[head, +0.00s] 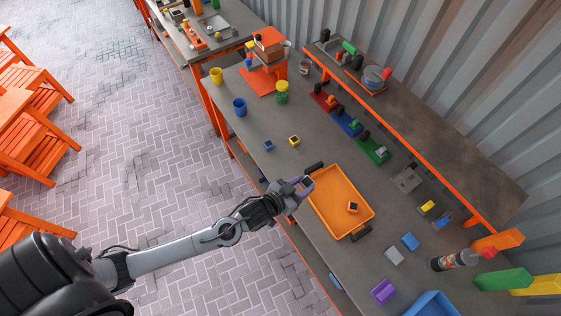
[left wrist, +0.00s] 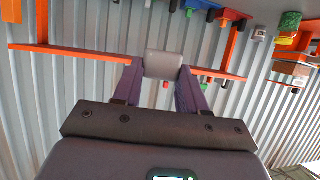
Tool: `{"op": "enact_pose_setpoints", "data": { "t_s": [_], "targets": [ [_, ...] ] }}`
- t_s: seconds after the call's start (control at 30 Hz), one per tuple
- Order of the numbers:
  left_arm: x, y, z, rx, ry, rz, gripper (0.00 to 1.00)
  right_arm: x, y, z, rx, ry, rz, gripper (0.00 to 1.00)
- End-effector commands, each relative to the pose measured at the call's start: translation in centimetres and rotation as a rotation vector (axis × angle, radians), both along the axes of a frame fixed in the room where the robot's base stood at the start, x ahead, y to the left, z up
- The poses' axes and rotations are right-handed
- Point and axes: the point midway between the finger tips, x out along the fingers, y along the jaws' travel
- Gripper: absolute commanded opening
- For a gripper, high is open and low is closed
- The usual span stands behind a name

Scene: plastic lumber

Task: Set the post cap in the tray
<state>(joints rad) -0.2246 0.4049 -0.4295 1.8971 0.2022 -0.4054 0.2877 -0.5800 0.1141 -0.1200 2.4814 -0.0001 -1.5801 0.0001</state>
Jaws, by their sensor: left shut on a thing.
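My left gripper (head: 302,187) has purple fingers and is shut on a grey post cap (left wrist: 163,64). In the left wrist view the cap sits between the two fingertips. In the head view the gripper is over the near left end of the orange tray (head: 328,190), with the cap (head: 307,181) at its tip. I cannot tell the exact height of the cap above the tray. A small orange cap (head: 353,207) with a dark opening lies inside the tray, toward its right end. My right gripper is not in view.
A blue cap (head: 268,146) and a yellow cap (head: 294,140) stand on the bench left of the tray. Grey, blue and purple blocks (head: 383,291) lie to its right, near a bottle (head: 455,260). A raised shelf (head: 440,130) runs along the back.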

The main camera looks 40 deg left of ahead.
Motion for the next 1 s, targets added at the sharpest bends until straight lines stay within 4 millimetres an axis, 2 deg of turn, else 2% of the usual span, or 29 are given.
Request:
{"op": "enact_pose_setpoints", "data": {
  "t_s": [0.03, 0.1, 0.2, 0.43, 0.6, 0.7, 0.83, 1.0],
  "targets": [
    [1.1, 0.6, -3.3, 0.005, -0.005, -0.019, 0.12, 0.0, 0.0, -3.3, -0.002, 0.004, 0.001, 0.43],
    [2.3, 1.2, -5.5, 0.004, -0.005, -0.042, 0.12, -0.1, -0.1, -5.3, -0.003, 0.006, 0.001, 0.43],
    [4.0, 2.3, -8.3, 0.003, -0.004, -0.07, 0.12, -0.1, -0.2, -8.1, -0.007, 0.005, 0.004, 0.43],
    [8.3, 5.5, -12.8, 0.001, -0.006, -0.104, 0.12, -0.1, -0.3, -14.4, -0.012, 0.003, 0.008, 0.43],
    [11.5, 8.0, -14.2, 0.002, -0.006, -0.107, 0.12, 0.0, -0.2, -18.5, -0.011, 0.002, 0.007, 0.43],
    [13.2, 9.3, -14.2, 0.002, -0.008, -0.098, 0.12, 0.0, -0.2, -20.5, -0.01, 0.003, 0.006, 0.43],
    [14.9, 10.3, -13.5, 0.001, -0.006, -0.084, 0.12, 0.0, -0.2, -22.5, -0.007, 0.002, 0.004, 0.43],
    [16.1, 10.7, -12.7, 0.0, -0.004, -0.082, 0.12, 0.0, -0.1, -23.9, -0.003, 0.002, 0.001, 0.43]
  ]
}}
